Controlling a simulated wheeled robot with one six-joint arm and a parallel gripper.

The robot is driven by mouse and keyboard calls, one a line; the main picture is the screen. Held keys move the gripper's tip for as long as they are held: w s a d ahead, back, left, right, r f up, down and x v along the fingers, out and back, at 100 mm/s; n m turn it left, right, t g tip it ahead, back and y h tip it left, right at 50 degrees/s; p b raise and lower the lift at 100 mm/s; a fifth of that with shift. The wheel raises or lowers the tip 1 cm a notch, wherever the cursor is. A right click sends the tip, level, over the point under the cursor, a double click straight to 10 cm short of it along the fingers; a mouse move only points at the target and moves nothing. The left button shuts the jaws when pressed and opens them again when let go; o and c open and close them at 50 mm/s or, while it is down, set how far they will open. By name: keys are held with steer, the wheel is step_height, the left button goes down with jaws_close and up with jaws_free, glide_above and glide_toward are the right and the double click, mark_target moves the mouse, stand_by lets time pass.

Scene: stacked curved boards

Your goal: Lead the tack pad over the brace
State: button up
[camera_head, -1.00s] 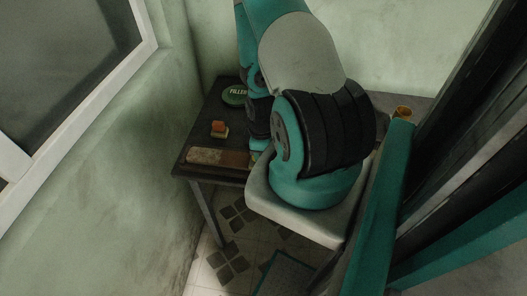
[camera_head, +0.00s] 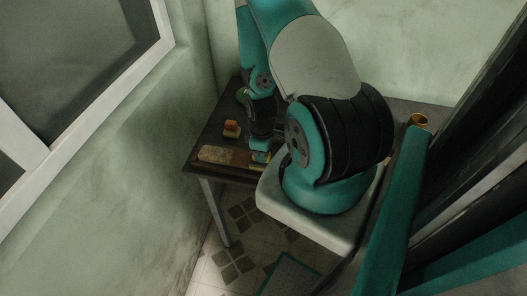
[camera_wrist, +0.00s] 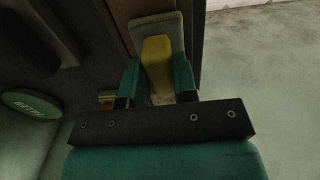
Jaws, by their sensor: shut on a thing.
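My gripper (camera_wrist: 157,72) is shut on the tack pad, a yellow piece (camera_wrist: 158,60) with a grey-green end (camera_wrist: 152,23), in the wrist view. The teal fingers are on either side of it. The brace seems to be the long brown board (camera_head: 217,154) along the table's front edge in the head view. It also shows as a brown strip (camera_wrist: 125,28) under the pad in the wrist view. My gripper (camera_head: 261,156) is over the board's right part and hides some of it. I cannot tell whether pad and board touch.
A small orange-and-yellow block (camera_head: 232,129) sits behind the board. The green filler tin (camera_head: 242,95) is at the back, partly hidden by my arm; its lid shows in the wrist view (camera_wrist: 31,104). An orange cup (camera_head: 418,120) stands at the right.

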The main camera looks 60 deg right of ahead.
steer(key=shift+w+a, duration=0.3)
steer(key=shift+w, duration=0.45)
steer(key=shift+w+a, duration=0.25)
steer(key=shift+w, duration=0.5)
steer(key=shift+w+a, duration=0.3)
steer(key=shift+w, duration=0.5)
steer(key=shift+w+a, duration=0.25)
steer(key=shift+w, duration=0.5)
steer(key=shift+w+a, duration=0.3)
steer(key=shift+w, duration=0.45)
steer(key=shift+w+a, duration=0.25)
steer(key=shift+w, duration=0.5)
steer(key=shift+w+a+b, duration=0.2)
steer(key=shift+w+a, duration=0.1)
steer(key=shift+w, duration=0.45)
steer(key=shift+w+a+b, duration=0.15)
steer(key=shift+w+a, duration=0.1)
steer(key=shift+w, duration=0.5)
steer(key=shift+w, duration=0.15)
